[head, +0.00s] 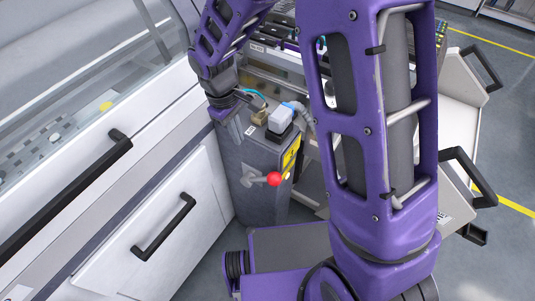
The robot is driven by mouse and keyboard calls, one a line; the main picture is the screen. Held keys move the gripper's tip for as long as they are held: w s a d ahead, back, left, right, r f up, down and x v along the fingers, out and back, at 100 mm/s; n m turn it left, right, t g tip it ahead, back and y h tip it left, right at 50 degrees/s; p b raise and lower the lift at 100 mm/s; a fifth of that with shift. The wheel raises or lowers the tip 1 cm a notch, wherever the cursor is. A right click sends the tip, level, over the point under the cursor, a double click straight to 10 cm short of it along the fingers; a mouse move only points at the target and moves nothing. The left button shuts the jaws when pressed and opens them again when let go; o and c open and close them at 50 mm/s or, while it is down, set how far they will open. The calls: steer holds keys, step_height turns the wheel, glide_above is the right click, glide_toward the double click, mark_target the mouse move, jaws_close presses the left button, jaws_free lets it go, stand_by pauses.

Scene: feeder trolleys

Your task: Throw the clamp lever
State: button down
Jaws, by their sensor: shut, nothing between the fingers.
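The clamp lever (274,179) has a red ball knob on a short grey arm. It is on the front face of a dark grey post (240,165), with the knob toward the post's right side. My gripper (237,128) is small and partly dark in the head view, at the upper left of the post. It is shut and holds nothing. It is above and to the left of the red knob, apart from it. Whether it touches the post's top edge I cannot tell.
A white and blue connector (281,117) with a grey hose stands on the post, beside a brass-coloured block (260,116). A white machine with black handles (163,228) fills the left. A trolley with black handles (470,177) stands at right. My purple arm covers the middle right.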

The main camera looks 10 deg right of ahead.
steer(key=shift+s+d+n+h, duration=0.25)
steer(key=shift+d+n+h, duration=0.3)
steer(key=shift+n, duration=0.45)
steer(key=shift+f, duration=0.1)
steer(key=b, duration=0.3)
glide_above(265, 179)
steer(key=f, duration=1.1)
steer(key=shift+w+a+f, duration=0.1)
steer(key=shift+a+f, duration=0.15)
steer(key=shift+f, duration=0.15)
steer(key=shift+d+f, duration=0.15)
steer(key=shift+d, duration=0.05)
